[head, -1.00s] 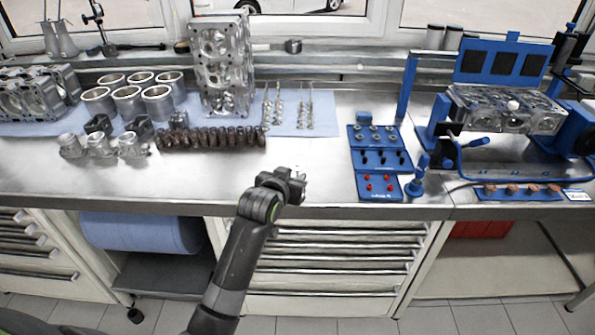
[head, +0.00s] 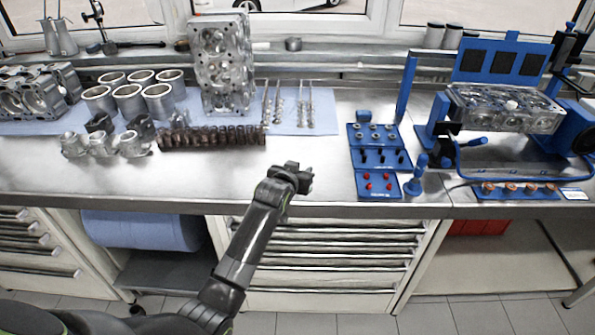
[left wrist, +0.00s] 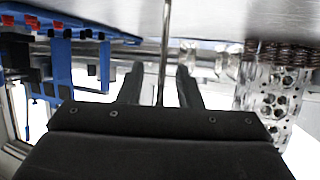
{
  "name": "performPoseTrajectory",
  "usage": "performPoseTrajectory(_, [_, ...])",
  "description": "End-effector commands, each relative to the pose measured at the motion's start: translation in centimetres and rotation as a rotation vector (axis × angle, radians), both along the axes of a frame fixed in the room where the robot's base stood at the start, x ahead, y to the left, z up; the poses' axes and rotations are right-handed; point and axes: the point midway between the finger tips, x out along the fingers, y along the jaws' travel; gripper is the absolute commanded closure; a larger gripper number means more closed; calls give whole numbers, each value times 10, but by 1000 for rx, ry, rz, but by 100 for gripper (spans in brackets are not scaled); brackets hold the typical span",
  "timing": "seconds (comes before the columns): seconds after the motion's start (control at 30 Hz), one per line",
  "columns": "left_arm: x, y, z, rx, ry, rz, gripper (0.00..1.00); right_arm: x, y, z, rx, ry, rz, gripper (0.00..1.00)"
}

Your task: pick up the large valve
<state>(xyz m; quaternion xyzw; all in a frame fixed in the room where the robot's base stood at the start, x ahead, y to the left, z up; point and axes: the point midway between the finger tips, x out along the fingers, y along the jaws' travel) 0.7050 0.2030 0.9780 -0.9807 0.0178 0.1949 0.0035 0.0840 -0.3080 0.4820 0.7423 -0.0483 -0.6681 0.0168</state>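Several thin metal valves stand or lie in two groups on the blue cloth: a left group (head: 266,104) and a right group (head: 300,106). Which one is the large valve is too small to tell. My left gripper (head: 306,178) is near the bench's front edge, nearer to me than the valves and apart from them. In the left wrist view its two dark fingers (left wrist: 158,80) are spread apart. A thin grey rod (left wrist: 166,40) shows between the fingers, touching neither; I cannot tell what it is. My right gripper is not in view.
A row of dark springs (head: 212,137) lies left of the gripper, with a cylinder head (head: 222,65) behind. A blue rack (head: 370,195) with small parts stands to the right, beside a blue fixture (head: 500,60). Bare steel bench (head: 310,150) lies between gripper and valves.

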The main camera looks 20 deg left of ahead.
Motion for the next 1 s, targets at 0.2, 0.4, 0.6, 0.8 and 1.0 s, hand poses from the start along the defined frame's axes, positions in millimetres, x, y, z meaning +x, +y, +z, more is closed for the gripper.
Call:
performPoseTrajectory(0.2, [0, 0, 0, 0, 0, 0, 75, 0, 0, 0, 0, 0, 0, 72])
performPoseTrajectory(0.4, [0, 0, 0, 0, 0, 0, 100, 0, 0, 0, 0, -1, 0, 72])
performPoseTrajectory(0.6, [0, 0, 0, 0, -1, 0, 100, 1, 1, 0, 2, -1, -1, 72])
performPoseTrajectory(0.8, [0, 0, 5, 1, -2, 0, 100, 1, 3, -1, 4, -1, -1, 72])
performPoseTrajectory(1.0, [1, 0, 36, 2, -6, -1, 100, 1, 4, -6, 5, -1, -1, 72])
